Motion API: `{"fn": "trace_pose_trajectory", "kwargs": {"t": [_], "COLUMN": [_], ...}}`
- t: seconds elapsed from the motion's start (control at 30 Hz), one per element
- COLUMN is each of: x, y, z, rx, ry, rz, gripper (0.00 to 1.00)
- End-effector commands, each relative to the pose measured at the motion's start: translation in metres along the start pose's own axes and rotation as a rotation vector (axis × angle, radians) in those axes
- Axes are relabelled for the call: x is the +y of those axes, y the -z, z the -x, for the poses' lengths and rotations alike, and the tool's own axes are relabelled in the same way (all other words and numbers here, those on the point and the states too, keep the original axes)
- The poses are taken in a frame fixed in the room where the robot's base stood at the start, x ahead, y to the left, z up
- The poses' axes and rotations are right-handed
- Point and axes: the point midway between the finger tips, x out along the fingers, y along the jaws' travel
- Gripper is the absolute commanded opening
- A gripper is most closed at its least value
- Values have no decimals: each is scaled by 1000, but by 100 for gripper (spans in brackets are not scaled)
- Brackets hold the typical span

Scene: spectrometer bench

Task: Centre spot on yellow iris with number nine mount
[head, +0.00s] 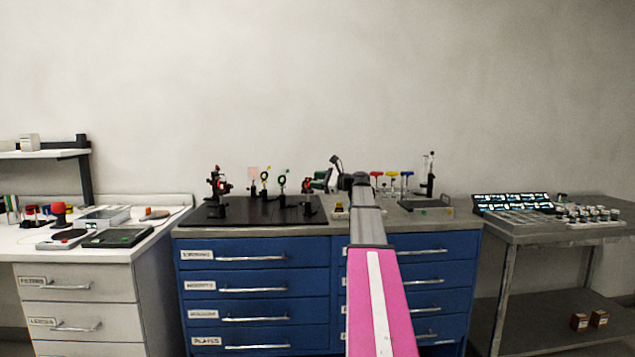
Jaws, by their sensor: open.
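A black optical breadboard (235,217) lies on the blue drawer bench. A small ring with yellow on it, which looks like the yellow iris (265,176), stands on a post near its middle. A dark ring with green (283,176) stands to its right. A dark mount with red parts (216,184) stands at the left of the board. Number labels are too small to read, so I cannot tell which mount is number nine. No clear beam spot shows. My arm reaches over the bench right of the board; its far end hides my gripper.
A pinkish card (253,173) stands by the yellow ring. A white bench (150,245) stands left, a metal table (560,232) right. The board's front is mostly clear.

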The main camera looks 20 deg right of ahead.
Motion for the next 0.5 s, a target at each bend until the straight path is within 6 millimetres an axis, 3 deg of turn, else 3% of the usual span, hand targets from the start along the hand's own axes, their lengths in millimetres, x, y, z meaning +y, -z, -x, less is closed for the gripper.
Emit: {"fn": "trace_pose_trajectory", "kwargs": {"t": [0.13, 0.17, 0.27, 0.3, 0.5], "x": [0, 0, 0, 0, 0], "y": [0, 0, 0, 0, 0], "z": [0, 0, 0, 0, 0], "rx": [0, 0, 0, 0, 0], "ry": [0, 0, 0, 0, 0], "rz": [0, 0, 0, 0, 15], "gripper": [44, 38, 5, 0, 0]}}
